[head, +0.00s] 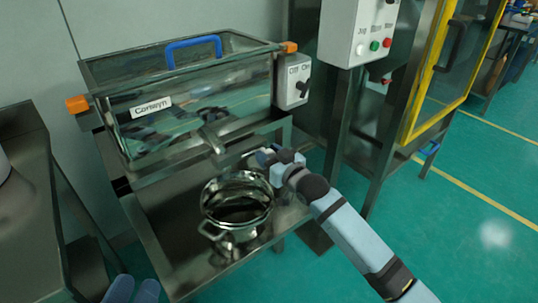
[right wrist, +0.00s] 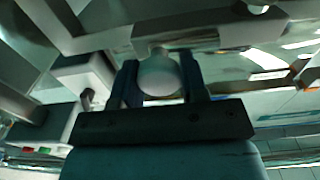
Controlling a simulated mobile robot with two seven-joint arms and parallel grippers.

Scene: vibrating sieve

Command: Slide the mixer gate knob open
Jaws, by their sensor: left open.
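The mixer is a shiny metal trough (head: 190,115) with a "Corwyn" label, on a metal frame. Its gate knob (right wrist: 160,75) is pale and rounded, and shows between the two fingers of my right gripper (right wrist: 161,85) in the right wrist view. The fingers appear to touch it on both sides. In the head view my right gripper (head: 278,158) is at the mixer's lower front, right of the spout (head: 213,138), and hides the knob. My left gripper (head: 132,291) is open and empty at the bottom left edge, only its fingertips showing.
A shiny metal pot (head: 237,205) stands on the lower shelf (head: 165,240) below the spout. An off/on switch box (head: 293,82) is on the mixer's right end. A button box (head: 358,35) and a yellow-framed door (head: 425,85) stand right. A dark metal table (head: 30,170) is at left.

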